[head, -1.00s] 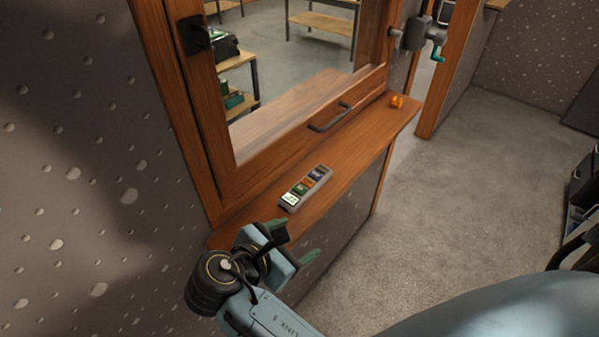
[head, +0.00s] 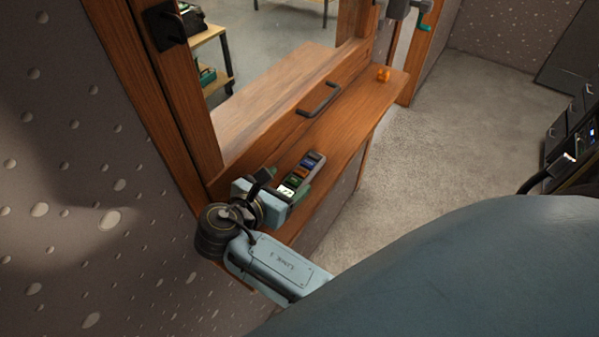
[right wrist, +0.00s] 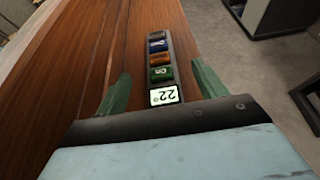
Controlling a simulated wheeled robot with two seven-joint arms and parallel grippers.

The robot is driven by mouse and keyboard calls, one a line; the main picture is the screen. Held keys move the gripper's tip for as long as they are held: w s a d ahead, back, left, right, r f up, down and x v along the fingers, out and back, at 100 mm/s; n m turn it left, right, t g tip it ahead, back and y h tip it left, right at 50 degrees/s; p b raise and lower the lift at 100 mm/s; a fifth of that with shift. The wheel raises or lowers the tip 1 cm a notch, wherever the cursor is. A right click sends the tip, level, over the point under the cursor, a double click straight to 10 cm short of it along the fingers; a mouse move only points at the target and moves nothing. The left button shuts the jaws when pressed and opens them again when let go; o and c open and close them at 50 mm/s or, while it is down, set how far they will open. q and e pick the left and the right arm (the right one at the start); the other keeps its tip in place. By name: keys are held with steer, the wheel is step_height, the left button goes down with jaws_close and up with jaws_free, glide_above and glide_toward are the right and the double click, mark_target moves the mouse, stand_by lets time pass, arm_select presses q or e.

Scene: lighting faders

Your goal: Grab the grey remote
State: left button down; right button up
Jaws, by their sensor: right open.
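The grey remote (head: 302,173) lies on the wooden sill (head: 345,130) below the window, with several coloured buttons and a small display reading 22°. It also shows in the right wrist view (right wrist: 160,64), pointing away from the gripper. My right gripper (head: 284,187) is open at the near end of the remote. In the right wrist view its green fingers (right wrist: 157,90) stand on either side of the remote's display end, with gaps on both sides. My left gripper is not in view.
A dark handle (head: 319,99) is on the window frame above the sill. A small orange object (head: 383,74) sits at the sill's far end. A dimpled grey wall (head: 60,150) is at the left; open floor (head: 440,130) lies to the right.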

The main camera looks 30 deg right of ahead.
mark_target(299, 174)
steer(key=x, duration=0.4)
steer(key=shift+w+d+f+p, duration=0.1)
steer(key=shift+d+f+p, duration=0.1)
steer(key=shift+f+p, duration=0.1)
steer(key=shift+w+d+f, duration=0.1)
steer(key=shift+d, duration=0.05)
steer(key=shift+c, duration=1.2)
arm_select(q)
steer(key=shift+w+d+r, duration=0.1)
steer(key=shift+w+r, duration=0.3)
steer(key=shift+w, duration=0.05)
arm_select(e)
steer(key=c, duration=0.9)
